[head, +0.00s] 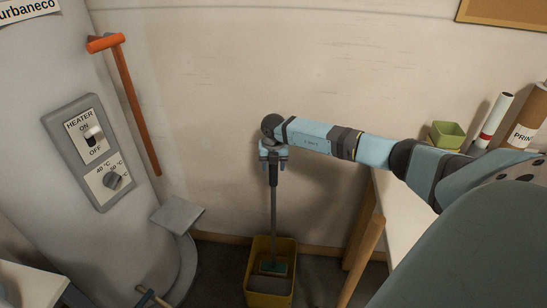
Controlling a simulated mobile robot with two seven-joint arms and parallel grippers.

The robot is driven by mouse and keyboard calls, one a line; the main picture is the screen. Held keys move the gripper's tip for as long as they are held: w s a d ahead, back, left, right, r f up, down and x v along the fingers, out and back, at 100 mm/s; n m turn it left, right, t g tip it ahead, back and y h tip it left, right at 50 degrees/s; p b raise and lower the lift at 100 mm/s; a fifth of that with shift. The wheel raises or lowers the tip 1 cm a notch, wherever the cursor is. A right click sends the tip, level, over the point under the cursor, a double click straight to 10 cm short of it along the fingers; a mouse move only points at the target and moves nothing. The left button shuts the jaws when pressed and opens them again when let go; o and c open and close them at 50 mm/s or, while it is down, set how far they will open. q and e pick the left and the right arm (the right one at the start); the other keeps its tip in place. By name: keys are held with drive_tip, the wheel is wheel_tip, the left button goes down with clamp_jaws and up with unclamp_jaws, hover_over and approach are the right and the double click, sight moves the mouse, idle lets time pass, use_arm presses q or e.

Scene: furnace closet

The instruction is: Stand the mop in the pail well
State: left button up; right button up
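The mop (273,215) hangs upright, with a dark grip at the top, a thin grey shaft and a flat greenish head (272,267). My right gripper (273,164) is at the top of the mop, its fingers on either side of the dark grip, and looks shut on it. The yellow pail (257,262) stands on the floor by the wall below. The mop's head shows within the pail's opening, over or inside it. I cannot tell whether it touches the bottom. My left gripper is not in view.
An orange-handled tool (133,100) leans at the wall beside the grey heater tank (50,150). A pale table (400,220) at right carries a green box (447,135) and tubes (494,118). A wooden-handled tool (152,296) shows low at left.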

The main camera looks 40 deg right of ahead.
drive_tip(key=shift+o, duration=0.6)
drive_tip(key=shift+r, duration=0.1)
use_arm(q)
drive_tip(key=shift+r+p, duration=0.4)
drive_tip(key=shift+p, duration=0.35)
use_arm(e)
wheel_tip(320, 180, up, 14)
drive_tip(key=shift+s+a+f, duration=0.2)
drive_tip(key=shift+s+a, duration=0.05)
drive_tip(key=shift+s, duration=0.1)
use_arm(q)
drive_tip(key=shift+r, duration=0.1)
